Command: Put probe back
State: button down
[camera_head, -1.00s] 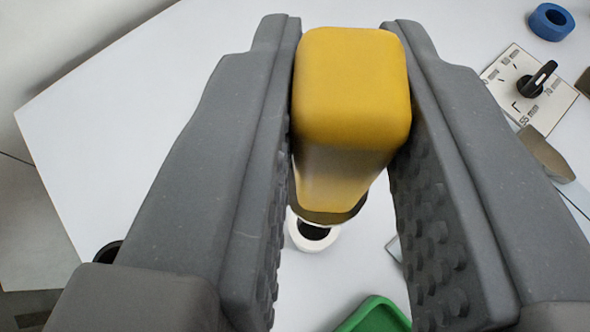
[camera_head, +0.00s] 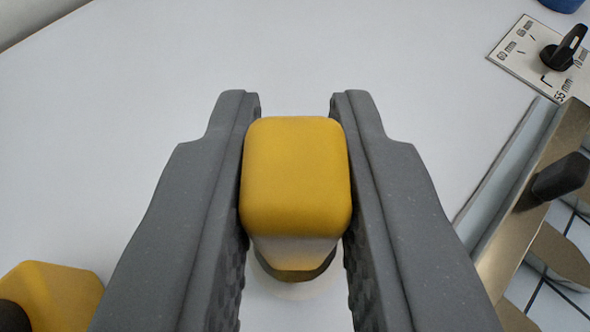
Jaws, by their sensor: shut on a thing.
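My gripper (camera_head: 295,112) is shut on the yellow probe handle (camera_head: 297,175), with one grey finger on each side of it. The handle's rounded block end faces the camera. Below it the handle narrows to a dark rim. A pale round shape (camera_head: 285,294) shows faintly just under that rim, and most of it is hidden behind the handle. I cannot tell whether the probe is inside it, touching it or above it. The probe's lower part is hidden.
Another yellow object (camera_head: 60,285) with a dark part is at the lower left. At the right are a dial plate (camera_head: 515,45) with a black knob (camera_head: 563,50) and a metal rail (camera_head: 510,235) with a dark handle (camera_head: 560,177). The white table (camera_head: 180,70) is clear beyond the gripper.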

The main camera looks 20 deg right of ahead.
jog(key=c, duration=1.3)
grip_release()
jog(key=shift+s+r, duration=0.1)
jog(key=shift+b+v, duration=0.55)
jog(key=shift+v, duration=5.35)
jog(key=shift+a, duration=0.1)
